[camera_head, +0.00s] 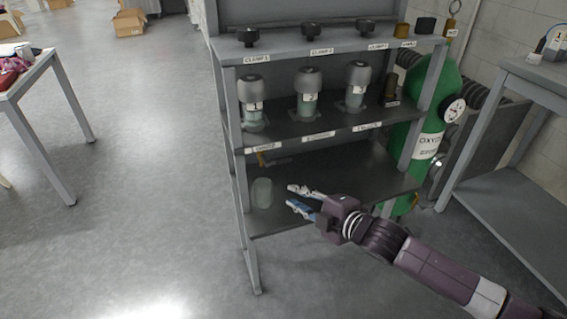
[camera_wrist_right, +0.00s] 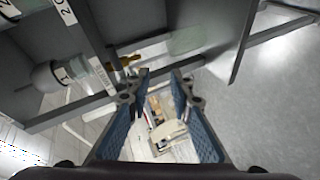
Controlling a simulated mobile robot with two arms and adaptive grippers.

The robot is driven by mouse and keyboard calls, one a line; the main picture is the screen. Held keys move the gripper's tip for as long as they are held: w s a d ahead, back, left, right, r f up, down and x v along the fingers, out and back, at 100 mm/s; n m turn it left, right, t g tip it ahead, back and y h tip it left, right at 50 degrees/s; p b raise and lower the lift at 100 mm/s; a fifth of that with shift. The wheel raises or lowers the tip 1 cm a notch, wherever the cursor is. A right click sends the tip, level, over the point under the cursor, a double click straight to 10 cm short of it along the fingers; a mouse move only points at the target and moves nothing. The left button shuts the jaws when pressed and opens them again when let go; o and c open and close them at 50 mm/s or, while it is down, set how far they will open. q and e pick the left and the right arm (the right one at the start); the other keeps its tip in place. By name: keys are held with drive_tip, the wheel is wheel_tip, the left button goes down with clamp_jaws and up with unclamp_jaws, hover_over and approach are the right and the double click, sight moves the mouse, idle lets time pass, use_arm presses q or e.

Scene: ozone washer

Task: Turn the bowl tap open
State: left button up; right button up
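A small brass tap (camera_head: 262,158) hangs under the left end of the middle shelf in the head view. In the right wrist view a brass tap (camera_wrist_right: 128,61) shows beyond the fingers, up and to the left. A pale translucent glass vessel (camera_head: 261,193), apparently the bowl, stands below the tap on the lower shelf. It also appears in the wrist view (camera_wrist_right: 187,41). My right gripper (camera_head: 299,198) is open and empty. It is at the lower shelf, right of the vessel and apart from the tap. My left gripper is out of view.
The grey rack's middle shelf (camera_head: 290,138) holds three numbered grey-topped vessels. Dark knobs stand above CLAMP labels on the top shelf. A green oxygen cylinder (camera_head: 430,130) with a gauge (camera_head: 454,110) stands at right, beside a grey table (camera_head: 510,185). The floor left of the rack is clear.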

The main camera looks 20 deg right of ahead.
sight(285, 162)
drive_tip(key=w+d+r+n+t+y, duration=0.1)
drive_tip(key=w+d+r+n, duration=0.25)
drive_tip(key=r, duration=0.25)
drive_tip(key=x, duration=0.3)
drive_tip(key=a+x, duration=0.1)
drive_tip(key=x, duration=0.2)
drive_tip(key=shift+f, duration=0.1)
drive_tip(key=shift+b+x, duration=0.35)
drive_tip(key=shift+x, duration=0.45)
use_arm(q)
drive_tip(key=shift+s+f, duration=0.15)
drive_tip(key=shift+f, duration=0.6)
use_arm(e)
clamp_jaws()
